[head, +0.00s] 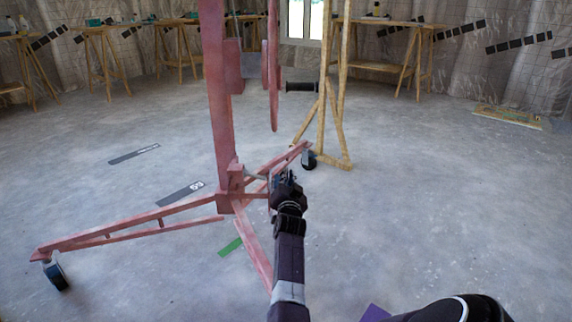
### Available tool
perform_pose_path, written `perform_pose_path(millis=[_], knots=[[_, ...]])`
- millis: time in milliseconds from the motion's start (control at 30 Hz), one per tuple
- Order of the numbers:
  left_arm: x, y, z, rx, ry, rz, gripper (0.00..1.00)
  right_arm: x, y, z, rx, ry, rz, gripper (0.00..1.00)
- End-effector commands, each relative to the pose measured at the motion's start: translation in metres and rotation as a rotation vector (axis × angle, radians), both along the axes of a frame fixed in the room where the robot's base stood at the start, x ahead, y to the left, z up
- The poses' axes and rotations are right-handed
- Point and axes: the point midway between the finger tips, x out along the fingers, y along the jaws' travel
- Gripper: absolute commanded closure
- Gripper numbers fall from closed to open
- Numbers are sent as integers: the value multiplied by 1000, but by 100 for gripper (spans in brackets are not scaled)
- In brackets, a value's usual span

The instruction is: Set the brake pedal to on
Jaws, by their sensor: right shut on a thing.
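The red panel lift (219,110) stands upright on splayed legs with black casters. My right gripper (284,178) is low beside the base of its mast, on the right side. It is shut on what appears to be the brake pedal, at the end of a thin bar (256,175) from the mast's foot. The dark fingers hide most of the pedal, so its on or off position cannot be read. My left gripper is not in view.
A black caster (56,275) ends the left leg, and another (309,159) stands at the back right. A black crank handle (302,87) juts out above my right gripper. A wooden trestle (333,130) stands behind. Open concrete floor (430,190) lies to the right.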

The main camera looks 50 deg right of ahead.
Motion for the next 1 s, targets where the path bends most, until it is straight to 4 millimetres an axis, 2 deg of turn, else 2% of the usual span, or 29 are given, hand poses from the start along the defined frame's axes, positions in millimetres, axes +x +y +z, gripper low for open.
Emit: perform_pose_path(millis=[33, 333, 867, 900, 1000], knots=[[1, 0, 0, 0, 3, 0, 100, -6, -10, 2, 11, -28, -16, 100], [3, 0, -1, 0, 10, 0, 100, -6, -9, -15, 89, -108, -17, 100], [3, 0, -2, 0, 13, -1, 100, -5, -9, -19, 106, -123, -17, 100], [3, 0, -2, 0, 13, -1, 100, -5, -9, -19, 106, -122, -17, 89], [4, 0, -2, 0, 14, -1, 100, -5, -8, -20, 106, -121, -15, 78]])
